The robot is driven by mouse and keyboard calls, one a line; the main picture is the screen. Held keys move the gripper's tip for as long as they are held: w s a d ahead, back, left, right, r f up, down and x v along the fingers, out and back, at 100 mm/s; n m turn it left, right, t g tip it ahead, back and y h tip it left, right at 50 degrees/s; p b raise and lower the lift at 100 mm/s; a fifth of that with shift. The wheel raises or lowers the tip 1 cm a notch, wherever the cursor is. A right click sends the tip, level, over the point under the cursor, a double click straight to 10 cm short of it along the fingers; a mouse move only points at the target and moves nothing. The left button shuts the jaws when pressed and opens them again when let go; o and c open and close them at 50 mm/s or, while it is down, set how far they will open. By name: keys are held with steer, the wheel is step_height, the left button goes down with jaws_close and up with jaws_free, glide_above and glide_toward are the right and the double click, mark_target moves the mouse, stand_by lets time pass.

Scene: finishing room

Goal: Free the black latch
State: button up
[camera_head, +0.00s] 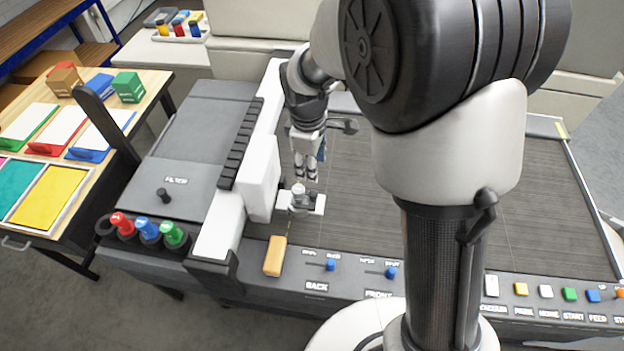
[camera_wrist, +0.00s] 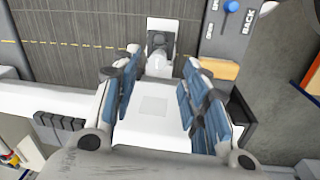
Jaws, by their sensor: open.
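A white holder block (camera_head: 318,204) stands beside the white carriage housing (camera_head: 262,178) at the left of the cutting bed. The holder also shows in the wrist view (camera_wrist: 172,26), with a dark part (camera_wrist: 158,40) on it and a pale round stem. I cannot tell whether this dark part is the black latch. A separate black knob (camera_head: 164,196) stands on the panel marked FILTER. My gripper (camera_head: 306,177) is open above the holder, its fingers pointing down. In the wrist view its blue-padded fingers (camera_wrist: 161,72) are apart, with the stem between their tips; contact is unclear.
An orange block (camera_head: 273,256) lies on the front ledge near blue sliders (camera_head: 330,264). Red, blue and green tools (camera_head: 147,230) stand in a rack at left. The long white gantry (camera_head: 220,226) borders the bed (camera_head: 350,215). The bed is clear on the right.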

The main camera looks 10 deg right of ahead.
mark_target(313, 193)
steer(key=f, duration=0.5)
steer(key=w+f, duration=0.1)
steer(key=f, duration=0.3)
steer(key=f+b, duration=0.1)
steer(key=f, duration=0.4)
steer(key=shift+w+d+f, duration=0.25)
steer(key=shift+d+f, duration=0.1)
steer(key=shift+c, duration=0.3)
jaws_close()
